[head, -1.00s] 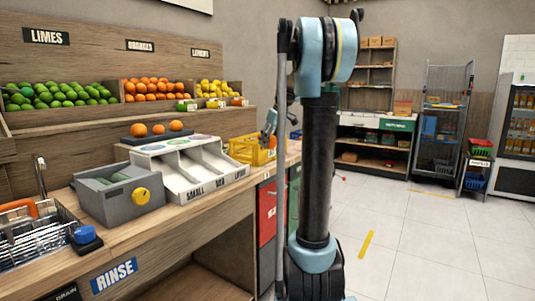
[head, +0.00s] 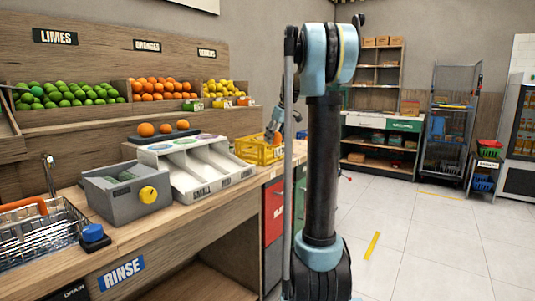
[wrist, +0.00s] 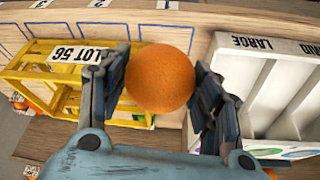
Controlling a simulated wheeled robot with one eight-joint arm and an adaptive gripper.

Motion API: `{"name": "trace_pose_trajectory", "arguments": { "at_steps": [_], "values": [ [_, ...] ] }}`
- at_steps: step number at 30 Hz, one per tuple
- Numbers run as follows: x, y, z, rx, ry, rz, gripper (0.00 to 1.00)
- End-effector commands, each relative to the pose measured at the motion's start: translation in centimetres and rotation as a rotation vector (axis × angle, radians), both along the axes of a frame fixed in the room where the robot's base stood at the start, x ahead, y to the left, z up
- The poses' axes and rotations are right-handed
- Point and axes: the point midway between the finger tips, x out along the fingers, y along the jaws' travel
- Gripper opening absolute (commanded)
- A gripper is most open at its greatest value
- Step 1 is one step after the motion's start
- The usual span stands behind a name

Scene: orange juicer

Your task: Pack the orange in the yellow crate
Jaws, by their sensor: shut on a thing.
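My gripper (wrist: 160,95) is shut on an orange (wrist: 160,78), with a dark finger on either side of it in the wrist view. In the head view my gripper (head: 275,132) is small and partly hidden, at the right end of the counter. The yellow crate (head: 258,150) stands there on the counter, and the gripper appears over or beside its right part. In the wrist view the crate (wrist: 62,78), with a "LOT 56" label, lies left of the held orange. I cannot tell the orange's exact height above the crate.
A white sorting chute (head: 188,178) with size lanes stands left of the crate. Fruit bins line the back.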

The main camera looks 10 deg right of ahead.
Motion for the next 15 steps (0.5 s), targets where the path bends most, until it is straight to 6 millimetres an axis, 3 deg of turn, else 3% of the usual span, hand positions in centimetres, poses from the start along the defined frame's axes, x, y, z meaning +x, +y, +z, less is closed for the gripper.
{"name": "trace_pose_trajectory", "arguments": {
  "at_steps": [15],
  "values": [
    [9.2,0.3,0.5,0.000,0.000,0.000,0.25]
  ]
}}
